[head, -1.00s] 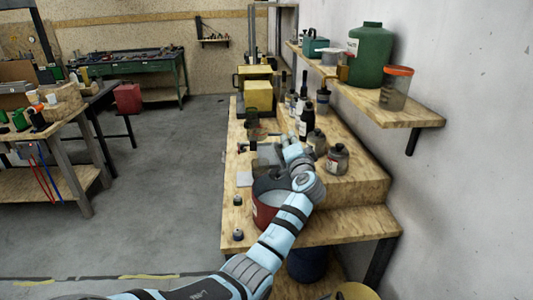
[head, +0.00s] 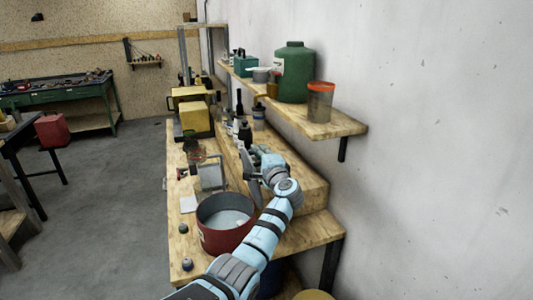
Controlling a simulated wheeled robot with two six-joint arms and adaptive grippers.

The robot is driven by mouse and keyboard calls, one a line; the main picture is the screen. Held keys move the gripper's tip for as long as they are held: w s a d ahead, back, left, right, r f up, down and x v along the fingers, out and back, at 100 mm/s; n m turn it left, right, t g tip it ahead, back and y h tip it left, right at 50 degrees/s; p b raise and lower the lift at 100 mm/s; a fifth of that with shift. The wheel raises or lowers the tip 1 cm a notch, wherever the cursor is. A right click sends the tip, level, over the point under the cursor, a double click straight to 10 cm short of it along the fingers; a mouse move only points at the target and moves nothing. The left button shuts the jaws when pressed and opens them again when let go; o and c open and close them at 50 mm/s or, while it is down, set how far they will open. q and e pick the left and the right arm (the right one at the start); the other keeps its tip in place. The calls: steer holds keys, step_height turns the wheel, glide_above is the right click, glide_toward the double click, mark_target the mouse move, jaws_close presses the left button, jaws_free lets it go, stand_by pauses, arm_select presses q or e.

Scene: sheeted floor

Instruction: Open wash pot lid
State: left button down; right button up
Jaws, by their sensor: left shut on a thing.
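The wash pot (head: 225,238) is a round red pot near the front of the wooden bench, with a white label on its left side. Its top is uncovered and its pale grey inside shows. My left arm reaches in from the bottom, along the pot's right side. My left gripper (head: 262,172) is beyond the pot's right rear rim. It is shut on a dark grey, thin piece, seen nearly edge-on and steeply tilted, which looks like the pot lid (head: 253,191). The fingertips are small and partly hidden. My right gripper is out of view.
A grey upright panel (head: 212,177) stands behind the pot. Dark bottles (head: 245,135) stand on the raised step to the right. A yellow machine (head: 193,112) is farther back. A wall shelf (head: 325,128) holds a green jug (head: 294,72) and an orange-lidded jar (head: 320,102).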

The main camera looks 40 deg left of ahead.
arm_select(q)
steer(key=shift+r, duration=0.1)
steer(key=c, duration=1.7)
jaws_free()
steer(key=shift+o, duration=0.2)
steer(key=shift+s+d, duration=0.1)
steer(key=shift+d, duration=0.15)
steer(key=v, duration=1.1)
steer(key=shift+s+d, duration=0.2)
steer(key=shift+s, duration=0.05)
